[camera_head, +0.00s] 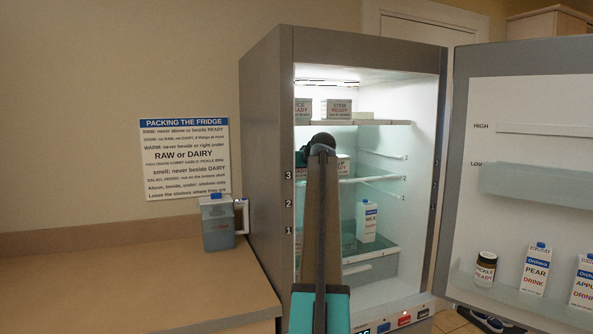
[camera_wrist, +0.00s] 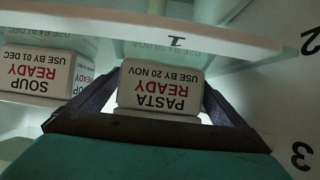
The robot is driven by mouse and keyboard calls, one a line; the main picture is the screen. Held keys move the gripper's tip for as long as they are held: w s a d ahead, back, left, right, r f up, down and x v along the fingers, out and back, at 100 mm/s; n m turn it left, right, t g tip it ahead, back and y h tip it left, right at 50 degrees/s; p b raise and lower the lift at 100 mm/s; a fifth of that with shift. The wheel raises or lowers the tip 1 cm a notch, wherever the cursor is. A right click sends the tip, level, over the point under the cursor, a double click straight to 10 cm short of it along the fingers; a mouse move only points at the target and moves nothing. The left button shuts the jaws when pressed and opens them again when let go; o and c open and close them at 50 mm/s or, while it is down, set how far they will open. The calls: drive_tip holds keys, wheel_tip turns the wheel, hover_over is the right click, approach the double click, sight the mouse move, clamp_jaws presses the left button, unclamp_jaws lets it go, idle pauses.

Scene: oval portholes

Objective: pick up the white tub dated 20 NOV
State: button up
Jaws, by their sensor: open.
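The white tub marked PASTA READY, USE BY 20 NOV (camera_wrist: 158,88) is in the middle of the wrist view, where its label shows upside down. My gripper (camera_wrist: 161,80) is open, with one dark finger on each side of this tub. I cannot tell whether the fingers touch it. A similar white tub marked SOUP READY, USE BY 01 DEC (camera_wrist: 38,75) is to its left.
The fridge (camera_head: 268,160) stands open, its door (camera_head: 510,100) swung right. White tubs (camera_head: 340,108) sit on the top shelf. A milk carton (camera_head: 367,222) stands lower down. The door holds a pickle jar (camera_head: 486,268) and drink cartons (camera_head: 536,268). A grey jug (camera_head: 217,222) is on the counter.

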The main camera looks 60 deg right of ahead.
drive_tip(key=c, duration=1.1)
drive_tip(key=shift+o, duration=0.2)
drive_tip(key=shift+r, duration=0.2)
drive_tip(key=shift+r, duration=1.7)
drive_tip(key=shift+s+a+f, duration=0.15)
drive_tip(key=shift+s+a, duration=0.1)
drive_tip(key=shift+s, duration=0.05)
drive_tip(key=s+a+b, duration=0.1)
drive_tip(key=s+a, duration=0.9)
drive_tip(key=s, duration=0.4)
drive_tip(key=shift+a, duration=0.1)
